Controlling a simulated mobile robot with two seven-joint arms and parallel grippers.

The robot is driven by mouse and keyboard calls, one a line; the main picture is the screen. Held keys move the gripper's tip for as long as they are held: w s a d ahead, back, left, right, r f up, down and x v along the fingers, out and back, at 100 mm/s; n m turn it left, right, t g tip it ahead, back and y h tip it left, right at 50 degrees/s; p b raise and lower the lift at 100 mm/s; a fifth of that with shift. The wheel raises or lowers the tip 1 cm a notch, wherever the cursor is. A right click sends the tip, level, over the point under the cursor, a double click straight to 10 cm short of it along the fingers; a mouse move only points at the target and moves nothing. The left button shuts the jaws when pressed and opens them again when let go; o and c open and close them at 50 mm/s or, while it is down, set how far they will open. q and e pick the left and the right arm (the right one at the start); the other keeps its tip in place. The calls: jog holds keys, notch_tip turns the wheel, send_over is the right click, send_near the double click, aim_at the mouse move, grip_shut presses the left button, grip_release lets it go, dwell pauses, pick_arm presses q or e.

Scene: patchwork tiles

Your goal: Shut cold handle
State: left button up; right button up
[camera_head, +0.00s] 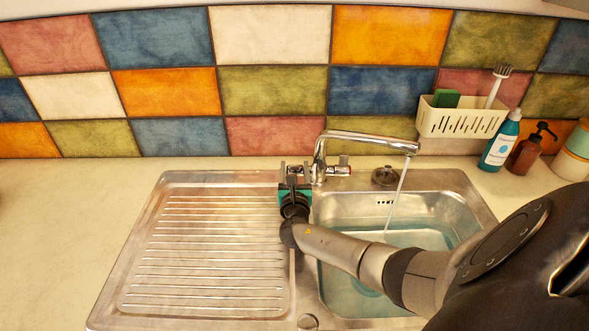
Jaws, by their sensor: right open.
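The chrome tap (321,153) stands at the back of the steel sink, with its spout over the basin. A stream of water (396,200) runs from the spout. A handle with a red mark (344,166) is on the tap's right side. The cold handle would be on the tap's left side, where my right gripper largely hides it; I cannot make out its angle. My right gripper (295,172) is open at the left of the tap, its fingers pointing to the wall. Whether it touches the handle is unclear. My left gripper is out of view.
The basin (341,292) holds water. A ribbed drainboard (205,260) lies empty on the left. At the back right stand a white caddy (452,121), a blue bottle (499,146) and a brown dispenser (525,155). The tiled wall (270,90) closes the back.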

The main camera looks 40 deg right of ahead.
jog(key=shift+w+d, duration=0.45)
jog(key=shift+w, duration=0.05)
jog(key=shift+c, duration=0.3)
grip_shut()
